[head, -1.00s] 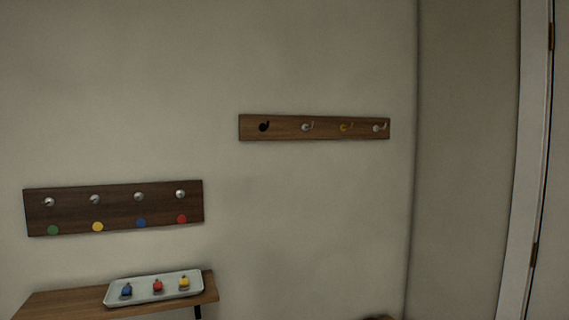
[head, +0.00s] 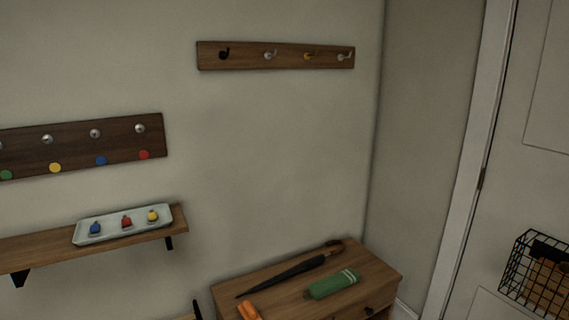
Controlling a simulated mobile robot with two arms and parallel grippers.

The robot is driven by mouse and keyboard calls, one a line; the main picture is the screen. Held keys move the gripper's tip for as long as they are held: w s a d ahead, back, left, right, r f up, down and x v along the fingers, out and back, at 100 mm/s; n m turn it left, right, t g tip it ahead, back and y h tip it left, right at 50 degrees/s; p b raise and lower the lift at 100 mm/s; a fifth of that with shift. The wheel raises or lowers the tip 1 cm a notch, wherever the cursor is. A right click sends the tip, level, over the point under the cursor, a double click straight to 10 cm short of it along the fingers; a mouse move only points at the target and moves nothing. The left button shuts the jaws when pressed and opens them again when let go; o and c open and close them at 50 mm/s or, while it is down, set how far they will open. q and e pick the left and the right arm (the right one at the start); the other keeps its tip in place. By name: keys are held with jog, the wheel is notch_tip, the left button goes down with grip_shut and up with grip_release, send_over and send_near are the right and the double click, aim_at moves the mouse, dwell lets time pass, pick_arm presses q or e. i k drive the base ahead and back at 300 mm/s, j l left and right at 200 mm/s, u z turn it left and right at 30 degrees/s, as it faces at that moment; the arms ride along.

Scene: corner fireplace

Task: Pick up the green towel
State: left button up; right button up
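A green rolled bundle with pale stripes near its right end (head: 331,285), which looks like the green towel, lies on top of a wooden cabinet (head: 378,268) at the bottom of the head view. It lies at a slant, in front of a dark folded umbrella (head: 290,272) with a brown curved handle. Neither of my grippers shows in the head view.
An orange object (head: 249,311) lies at the cabinet's left front, partly cut off. A wall shelf (head: 40,248) at left holds a tray (head: 160,230) with small blue, red and yellow items. Two hook boards (head: 290,54) (head: 125,128) hang above. A wire basket (head: 517,270) hangs by the door at right.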

aim_at(326, 286)
jog(key=k+l, duration=0.15)
jog(key=i+l+u, duration=0.4)
jog(key=i+l, duration=1.2)
jog(key=l, duration=0.1)
